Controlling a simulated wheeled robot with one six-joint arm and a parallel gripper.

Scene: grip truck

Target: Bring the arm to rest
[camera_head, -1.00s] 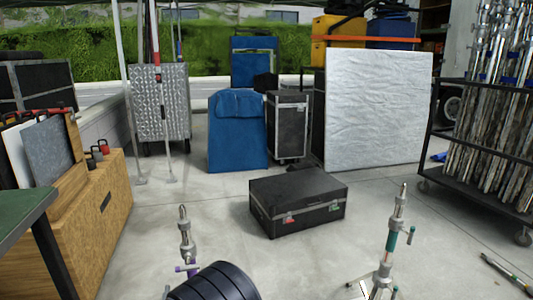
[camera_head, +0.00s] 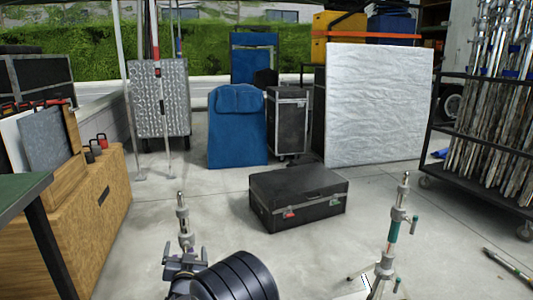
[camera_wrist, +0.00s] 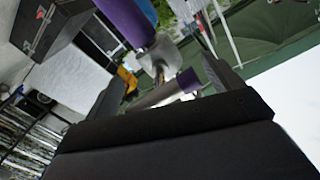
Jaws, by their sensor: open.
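My gripper (camera_head: 186,256) is at the lower left of the head view, in front of the left metal stand (camera_head: 183,215). Its two dark fingers are apart in the wrist view (camera_wrist: 167,68). Between and beyond them show a grey metal fitting (camera_wrist: 160,57), a purple tube (camera_wrist: 126,18) and a bar with a purple band (camera_wrist: 188,80). Whether the fingers touch any of these I cannot tell. The lower part of the left stand is hidden behind my gripper and arm.
A second stand with a green band (camera_head: 392,236) is at lower right. A black case (camera_head: 300,200) lies on the floor ahead. A wooden cabinet (camera_head: 90,220) and green tabletop (camera_head: 22,188) are at left, a pipe rack (camera_head: 480,160) at right.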

